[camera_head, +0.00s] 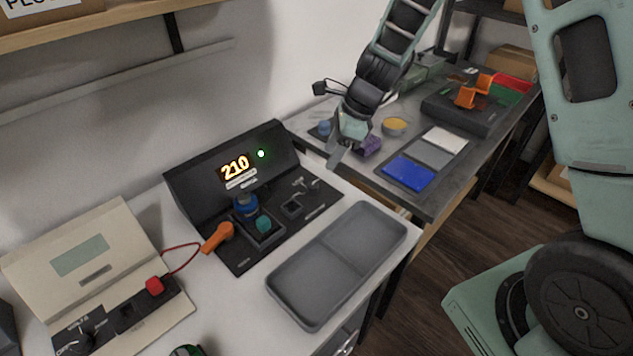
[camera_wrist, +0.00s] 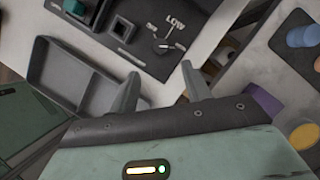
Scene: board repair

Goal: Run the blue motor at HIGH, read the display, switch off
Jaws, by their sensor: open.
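The black test console (camera_head: 210,185) stands on the white bench, its display (camera_head: 236,167) showing 210 with a green light (camera_head: 261,153) lit beside it. A blue round motor (camera_head: 245,205) sits on the console with a teal block (camera_head: 264,224) in front and an orange lever-like part (camera_head: 217,236) at its left. At the console's right is a small metal switch (camera_head: 300,184); the wrist view shows it (camera_wrist: 163,45) beside the label LOW (camera_wrist: 175,23). I cannot tell its exact setting. My gripper (camera_head: 338,152) is open and empty, above and right of the console; its fingers show in the wrist view (camera_wrist: 160,82).
A grey two-part tray (camera_head: 338,265) lies in front of the console. A beige unit (camera_head: 80,250) with a red plug (camera_head: 155,285), red cable and knob (camera_head: 77,338) stands left. The right-hand table (camera_head: 440,195) holds blue, grey and white pads, a yellow disc and orange parts.

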